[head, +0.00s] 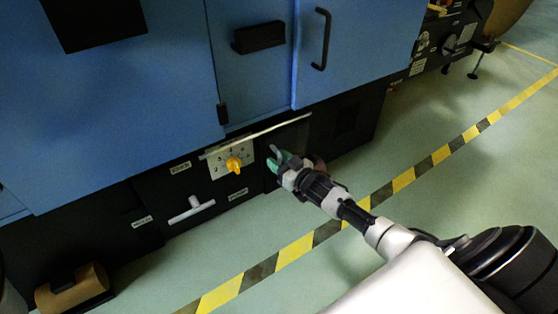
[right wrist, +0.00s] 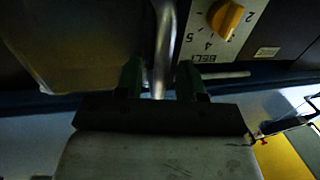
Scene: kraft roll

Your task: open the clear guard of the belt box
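The belt box is in the machine's black base, below the blue doors. Its clear guard (head: 293,137) is a dark see-through panel under a pale edge strip; it looks closed. In the right wrist view the guard (right wrist: 75,45) fills the upper left. A grey bar handle (right wrist: 164,45) stands upright there. My right gripper (head: 275,159) is at the guard's handle in the head view. In the right wrist view its green fingers (right wrist: 161,82) stand on either side of the bar, with a gap showing, so it looks open around it. My left gripper is not in view.
A yellow dial (head: 234,164) on a pale plate sits left of the guard. A white T-shaped handle (head: 191,210) is lower left. A brown roll (head: 72,290) is at bottom left.

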